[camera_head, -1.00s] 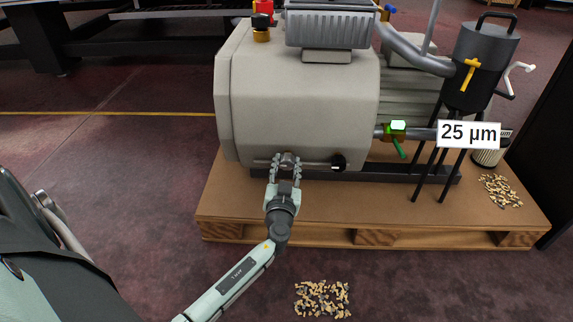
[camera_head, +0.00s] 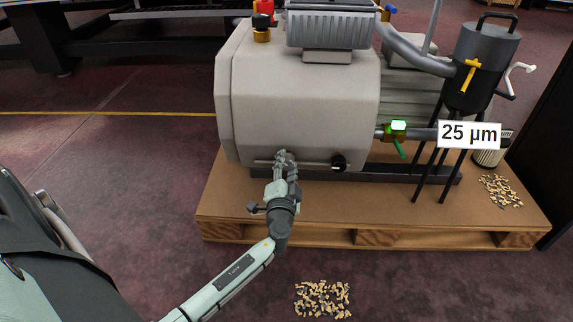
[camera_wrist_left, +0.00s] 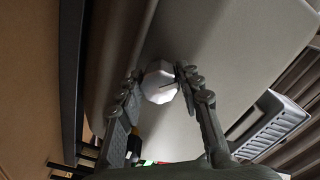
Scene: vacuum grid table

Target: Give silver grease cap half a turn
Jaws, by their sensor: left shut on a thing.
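The silver grease cap (camera_wrist_left: 159,82) shows in the left wrist view as a pale, faceted cap between the two fingers of my left gripper (camera_wrist_left: 157,88). In the head view my left gripper (camera_head: 285,160) is at the lower front of the beige pump housing (camera_head: 300,110), shut on the cap, and its fingers hide most of it there. The gripper looks rolled, with one finger partly in front of the other. My right gripper is in neither view.
A black knob (camera_head: 339,162) sits just right of the gripper on the housing. A green-handled valve (camera_head: 397,135) and a black canister (camera_head: 482,65) stand further right. The wooden pallet (camera_head: 330,215) lies under the machine. Loose chips (camera_head: 322,300) lie on the floor.

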